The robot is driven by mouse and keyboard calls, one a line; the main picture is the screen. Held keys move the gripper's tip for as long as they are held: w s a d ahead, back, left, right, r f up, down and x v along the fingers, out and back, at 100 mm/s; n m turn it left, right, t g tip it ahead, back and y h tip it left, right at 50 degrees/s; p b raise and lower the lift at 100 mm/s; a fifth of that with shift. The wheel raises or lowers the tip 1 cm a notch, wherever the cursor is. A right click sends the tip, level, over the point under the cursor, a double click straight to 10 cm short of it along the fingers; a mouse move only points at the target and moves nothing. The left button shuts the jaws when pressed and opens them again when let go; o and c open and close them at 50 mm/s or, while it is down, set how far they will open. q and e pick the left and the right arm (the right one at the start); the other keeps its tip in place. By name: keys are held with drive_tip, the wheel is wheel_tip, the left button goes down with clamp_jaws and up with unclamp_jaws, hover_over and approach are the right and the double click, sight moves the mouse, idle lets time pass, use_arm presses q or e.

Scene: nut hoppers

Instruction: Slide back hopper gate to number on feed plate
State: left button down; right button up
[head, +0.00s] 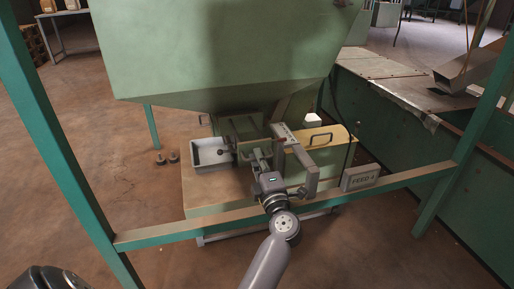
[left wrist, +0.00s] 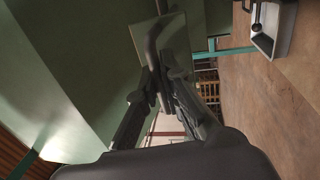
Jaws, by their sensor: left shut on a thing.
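The big green hopper (head: 215,50) hangs above a low wooden-topped stand. Under its mouth is the flat green gate (head: 238,127), which also shows in the left wrist view (left wrist: 146,32) with a bent bar handle (left wrist: 152,42). My left gripper (head: 258,157) is at the front of the gate, and in the left wrist view its fingers (left wrist: 160,78) are closed around the handle. The feed plate (head: 360,177) stands at the right of the stand and reads FEED with a figure too small to be sure of. A pale strip (head: 285,133) lies beside the gate; its marks are unreadable. My right gripper is out of view.
A white tray (head: 194,160) with a dark scoop is left of the gate. A yellowish box lid (head: 325,139) with a handle is to the right. A green frame bar (head: 400,183) crosses in front.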

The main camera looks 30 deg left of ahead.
use_arm(q)
drive_tip(key=shift+d+f, duration=0.15)
drive_tip(key=shift+f, duration=0.05)
drive_tip(key=c, duration=2.2)
unclamp_jaws()
drive_tip(key=shift+o, duration=1.3)
drive_tip(key=shift+s+d+r, duration=0.1)
drive_tip(key=shift+s, duration=0.05)
drive_tip(key=shift+o, duration=1.1)
